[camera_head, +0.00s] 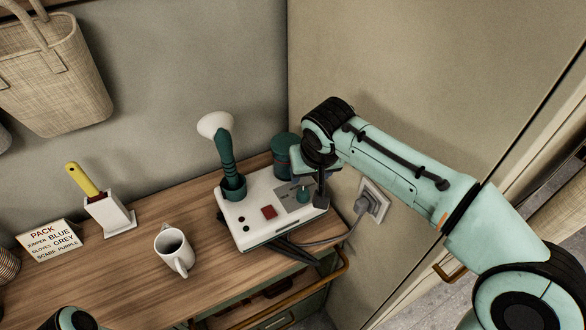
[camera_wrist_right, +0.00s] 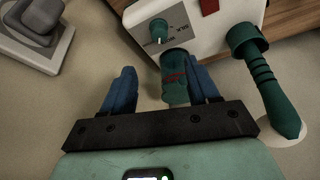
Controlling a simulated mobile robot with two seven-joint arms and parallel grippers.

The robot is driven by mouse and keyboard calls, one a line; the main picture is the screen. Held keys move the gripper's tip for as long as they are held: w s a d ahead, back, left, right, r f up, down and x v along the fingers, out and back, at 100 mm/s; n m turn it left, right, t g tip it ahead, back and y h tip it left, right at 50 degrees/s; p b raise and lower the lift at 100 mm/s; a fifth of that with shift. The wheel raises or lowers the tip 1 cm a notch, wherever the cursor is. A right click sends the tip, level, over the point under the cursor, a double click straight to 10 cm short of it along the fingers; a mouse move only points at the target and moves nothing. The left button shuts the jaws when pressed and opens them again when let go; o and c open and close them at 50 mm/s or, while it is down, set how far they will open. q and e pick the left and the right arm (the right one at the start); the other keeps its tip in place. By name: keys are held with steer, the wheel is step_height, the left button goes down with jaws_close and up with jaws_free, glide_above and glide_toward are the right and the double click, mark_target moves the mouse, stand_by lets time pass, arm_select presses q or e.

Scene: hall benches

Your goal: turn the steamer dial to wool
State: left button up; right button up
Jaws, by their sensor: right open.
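The white steamer base (camera_head: 262,225) stands at the right end of the wooden bench. Its small teal dial (camera_head: 303,194) sits on a grey panel, and it also shows in the right wrist view (camera_wrist_right: 159,29) with a pale mark.
A teal steamer head handle (camera_head: 226,160) stands in a holder on the base. A white mug (camera_head: 175,251), a yellow-handled brush in a white holder (camera_head: 108,214) and a sign (camera_head: 48,241) stand to the left. A plug (camera_head: 369,203) with a cable is on the right wall.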

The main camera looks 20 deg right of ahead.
mark_target(304, 192)
steer(key=x, duration=1.3)
steer(key=shift+s+f+b, duration=0.1)
steer(key=shift+s+b, duration=0.1)
steer(key=shift+b, duration=0.2)
steer(key=c, duration=1.1)
steer(key=shift+o, duration=0.3)
